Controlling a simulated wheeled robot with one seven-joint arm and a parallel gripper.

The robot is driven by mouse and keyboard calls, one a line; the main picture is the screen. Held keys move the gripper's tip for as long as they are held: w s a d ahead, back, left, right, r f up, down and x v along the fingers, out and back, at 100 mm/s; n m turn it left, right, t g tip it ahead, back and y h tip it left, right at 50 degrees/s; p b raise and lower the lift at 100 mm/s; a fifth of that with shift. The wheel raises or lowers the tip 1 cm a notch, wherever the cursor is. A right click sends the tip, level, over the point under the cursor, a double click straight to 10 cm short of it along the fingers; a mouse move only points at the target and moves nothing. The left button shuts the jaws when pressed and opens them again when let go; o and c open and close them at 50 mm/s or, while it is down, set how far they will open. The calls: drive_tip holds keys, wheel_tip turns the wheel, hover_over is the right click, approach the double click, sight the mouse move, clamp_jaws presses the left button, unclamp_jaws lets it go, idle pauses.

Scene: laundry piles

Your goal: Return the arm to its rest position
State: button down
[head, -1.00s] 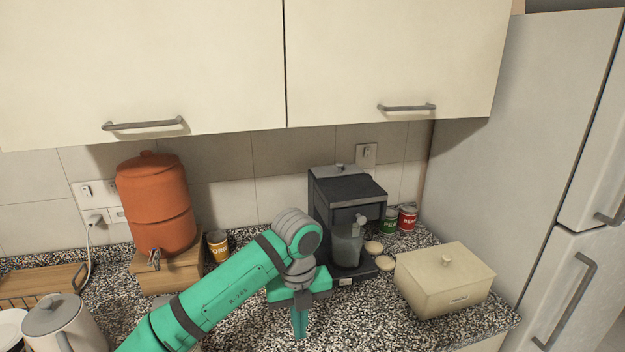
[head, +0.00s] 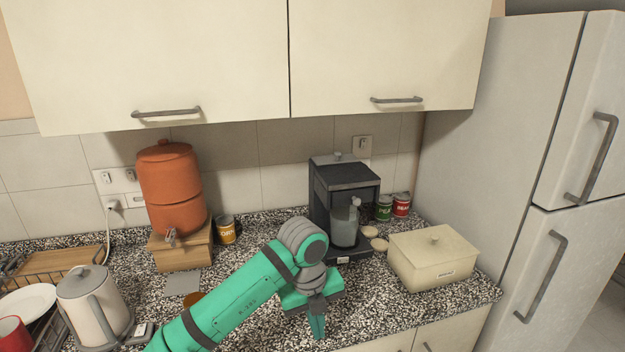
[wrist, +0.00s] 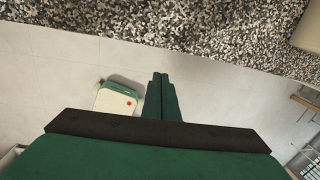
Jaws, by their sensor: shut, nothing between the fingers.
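My green arm reaches up from the bottom of the head view and bends over the counter's front. My gripper (head: 318,328) points down near the counter's front edge, in front of the coffee machine. In the wrist view my gripper (wrist: 162,78) shows its two green fingers together, with nothing between them. Below it are the pale tiled floor (wrist: 220,92) and the edge of the speckled counter (wrist: 180,25).
An orange dispenser (head: 170,190), a kettle (head: 95,303) and a dish rack (head: 60,262) are left. Cabinets (head: 390,50) hang above.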

drive_tip(key=d+f+n+t+h, duration=0.2)
drive_tip(key=d+n+t+h, duration=0.5)
drive_tip(key=d, duration=0.6)
drive_tip(key=d+f+n+t+h, duration=0.15)
drive_tip(key=d+n+h, duration=0.25)
drive_tip(key=d+n, duration=0.6)
drive_tip(key=s+a+f+n+t+y, duration=0.35)
drive_tip(key=s+a+f+n, duration=0.3)
drive_tip(key=s, duration=0.25)
drive_tip(key=s+a+f+n+t+y, duration=0.3)
drive_tip(key=s+a+f+n+y, duration=0.2)
drive_tip(key=s+f+n, duration=0.25)
drive_tip(key=s+a+y, duration=0.1)
drive_tip(key=s+a, duration=0.3)
drive_tip(key=s, duration=0.3)
drive_tip(key=s+a+r+y, duration=0.1)
drive_tip(key=s+a, duration=0.3)
drive_tip(key=s, duration=0.4)
drive_tip(key=s+a+r+n+y, duration=0.1)
drive_tip(key=s+a, duration=0.3)
drive_tip(key=s, duration=0.4)
drive_tip(key=shift+a+y, duration=0.3)
drive_tip(key=shift+y, duration=0.05)
